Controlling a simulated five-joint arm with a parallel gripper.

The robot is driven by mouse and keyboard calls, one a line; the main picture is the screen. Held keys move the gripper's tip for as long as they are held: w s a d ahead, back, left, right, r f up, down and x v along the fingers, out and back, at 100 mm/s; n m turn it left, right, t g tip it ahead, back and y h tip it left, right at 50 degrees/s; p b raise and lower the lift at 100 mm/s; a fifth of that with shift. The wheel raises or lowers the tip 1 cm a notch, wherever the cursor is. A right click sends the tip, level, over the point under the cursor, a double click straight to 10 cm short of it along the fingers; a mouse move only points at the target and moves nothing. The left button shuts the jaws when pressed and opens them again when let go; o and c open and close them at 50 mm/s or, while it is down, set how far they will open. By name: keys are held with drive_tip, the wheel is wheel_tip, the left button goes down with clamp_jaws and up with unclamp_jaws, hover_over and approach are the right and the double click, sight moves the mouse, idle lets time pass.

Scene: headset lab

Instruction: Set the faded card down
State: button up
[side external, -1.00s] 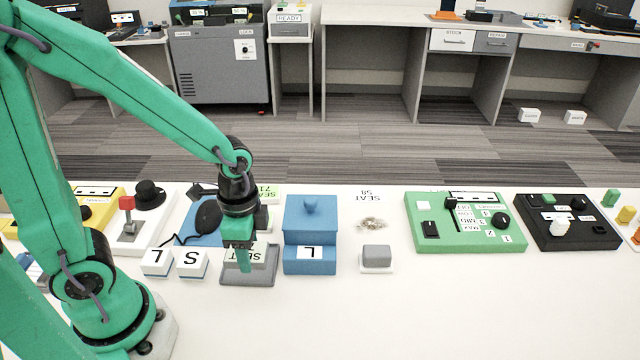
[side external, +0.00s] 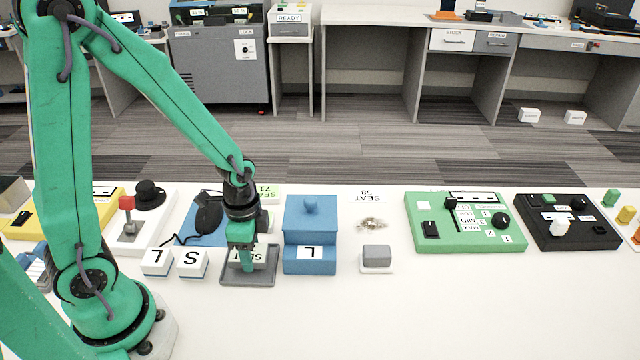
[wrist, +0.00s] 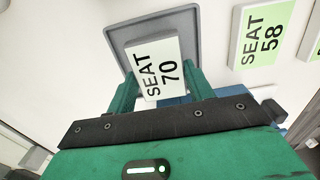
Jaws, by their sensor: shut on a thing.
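My gripper (side external: 246,260) is shut on a pale, washed-out card (wrist: 152,62) printed SEAT 70. In the wrist view the two green fingers stand at either side of the card's lower part. The card also shows in the side view (side external: 262,256), partly hidden by the fingers. It is inside the outline of a shallow grey tray (wrist: 196,45), which also shows in the side view (side external: 232,280). I cannot tell whether the card touches the tray's floor.
A blue box (side external: 310,240) with a knob stands close right of the tray. White blocks marked L (side external: 157,262) and S (side external: 192,264) sit to its left. A green-and-white SEAT 58 card (wrist: 262,36) lies beyond the tray. The table front is clear.

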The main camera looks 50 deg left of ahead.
drive_tip(key=shift+f, duration=0.8)
drive_tip(key=shift+f, duration=0.1)
drive_tip(key=o, duration=1)
drive_tip(key=shift+r, duration=0.2)
drive_tip(key=shift+r, duration=5.95)
drive_tip(key=shift+r, duration=0.1)
